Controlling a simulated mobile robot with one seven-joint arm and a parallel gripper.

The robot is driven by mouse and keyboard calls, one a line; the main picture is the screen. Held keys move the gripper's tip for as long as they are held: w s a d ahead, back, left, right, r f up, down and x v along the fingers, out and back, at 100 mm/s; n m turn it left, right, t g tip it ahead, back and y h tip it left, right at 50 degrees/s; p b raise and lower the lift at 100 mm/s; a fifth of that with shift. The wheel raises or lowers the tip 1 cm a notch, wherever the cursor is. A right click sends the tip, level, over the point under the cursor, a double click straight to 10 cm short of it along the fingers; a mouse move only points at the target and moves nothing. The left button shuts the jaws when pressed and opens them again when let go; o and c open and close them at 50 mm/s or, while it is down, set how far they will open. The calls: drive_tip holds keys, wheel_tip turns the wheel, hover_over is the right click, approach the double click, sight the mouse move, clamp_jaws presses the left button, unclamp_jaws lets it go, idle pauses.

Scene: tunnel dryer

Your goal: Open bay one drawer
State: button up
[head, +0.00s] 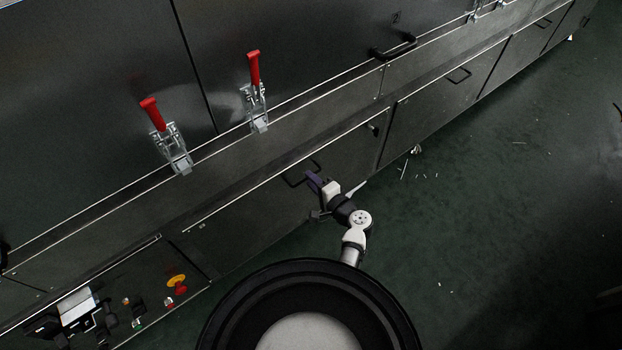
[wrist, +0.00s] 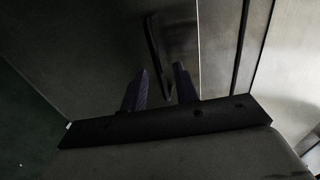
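A dark grey drawer front (head: 345,150) is in the lower row of the machine in the head view and looks flush with the panels beside it. I cannot read a bay number on it. Its black bar handle (head: 294,181) is partly hidden by my gripper (head: 314,181). In the wrist view the handle (wrist: 155,45) runs up and down ahead of the two purple fingers. My gripper (wrist: 162,72) is open, with the handle's near end between the fingers in the picture. A gap shows on both sides, and I cannot tell the depth exactly.
Two red-handled toggle clamps (head: 257,95) (head: 165,135) stand above the drawer. A control panel (head: 150,290) with a red and yellow emergency stop (head: 178,284) is lower left. The green floor (head: 490,190) is mostly clear, with small scraps.

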drive_tip(key=shift+w+a+f, duration=0.15)
drive_tip(key=shift+w+a, duration=0.2)
drive_tip(key=shift+w, duration=0.1)
clamp_jaws()
